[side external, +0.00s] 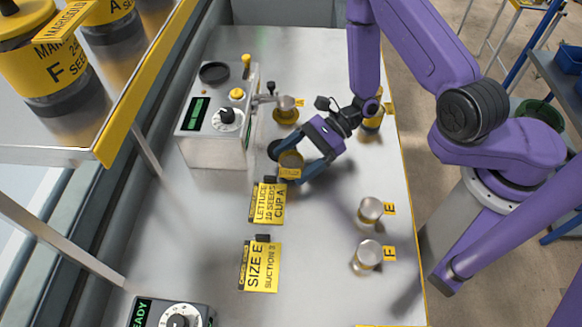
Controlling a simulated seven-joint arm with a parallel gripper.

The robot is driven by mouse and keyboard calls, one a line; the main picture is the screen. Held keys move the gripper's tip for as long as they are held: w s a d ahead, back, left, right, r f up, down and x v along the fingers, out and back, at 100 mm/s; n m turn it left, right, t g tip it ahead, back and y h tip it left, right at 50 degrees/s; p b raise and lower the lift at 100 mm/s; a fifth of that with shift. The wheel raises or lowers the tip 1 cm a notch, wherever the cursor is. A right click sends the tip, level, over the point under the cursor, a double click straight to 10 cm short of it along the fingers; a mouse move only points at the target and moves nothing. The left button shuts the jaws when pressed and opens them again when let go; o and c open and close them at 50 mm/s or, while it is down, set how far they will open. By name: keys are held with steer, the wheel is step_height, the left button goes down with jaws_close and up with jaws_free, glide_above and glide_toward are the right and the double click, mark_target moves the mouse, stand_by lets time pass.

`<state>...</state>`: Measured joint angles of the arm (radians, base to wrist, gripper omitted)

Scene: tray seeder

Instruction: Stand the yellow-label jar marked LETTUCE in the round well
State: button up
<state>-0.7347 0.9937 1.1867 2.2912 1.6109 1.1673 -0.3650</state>
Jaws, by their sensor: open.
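My gripper (286,166) is open, with its fingers low over the table on either side of a small round container with a yellow label (290,173). The label is too small to read, and I cannot tell whether the fingers touch the container. A dark round ring (214,72), which looks like a round well, is on top of the grey seeder box (212,152). Another yellow-banded container (372,122) stands behind my wrist, partly hidden. I cannot read LETTUCE on any jar.
Metal cups E (370,211) and F (367,256) are at right. A small cup (286,102) is by the box's spout. A yellow-edged shelf (150,80) holds MARIGOLD jars.

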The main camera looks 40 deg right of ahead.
steer(key=c, duration=1.2)
steer(key=shift+r, duration=0.2)
steer(key=shift+r, duration=0.45)
steer(key=s+d+r, duration=0.7)
steer(key=s+r, duration=0.4)
steer(key=shift+s+d+r, duration=0.25)
steer(key=shift+s+r, duration=0.15)
